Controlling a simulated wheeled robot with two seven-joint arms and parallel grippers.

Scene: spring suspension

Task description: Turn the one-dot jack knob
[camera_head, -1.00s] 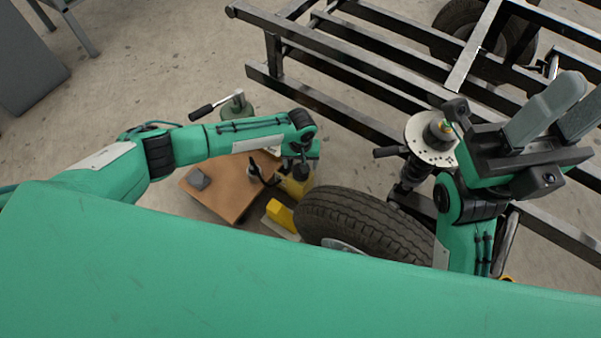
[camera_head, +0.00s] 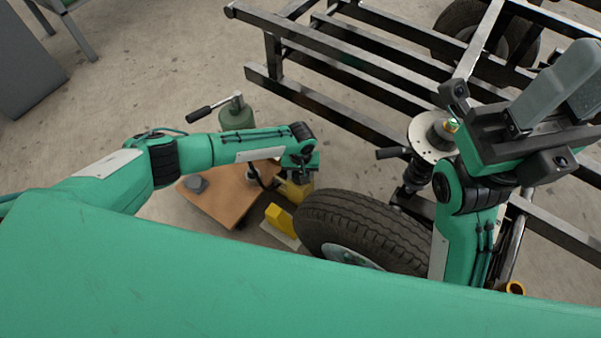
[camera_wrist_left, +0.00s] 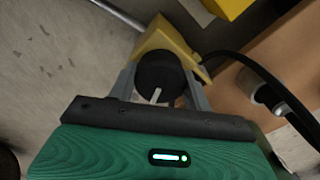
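A yellow jack (camera_head: 295,190) stands on the floor between the brown board and the tyre, partly hidden under my left gripper (camera_head: 298,172). In the left wrist view, a black round knob (camera_wrist_left: 160,72) with a white line on it sits on the yellow jack body (camera_wrist_left: 165,38). My left gripper (camera_wrist_left: 161,84) has one grey finger on each side of the knob, and both appear to touch it. I cannot make out any dots on the knob. My right gripper (camera_head: 575,75) is raised at the right, with its grey fingers apart and empty.
A second yellow block (camera_head: 280,217) lies close to the tyre (camera_head: 365,228). A brown board (camera_head: 225,195) with a grey piece is beside the jack. A green bottle jack (camera_head: 237,112), black metal frame (camera_head: 350,45) and spring assembly (camera_head: 432,138) stand beyond.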

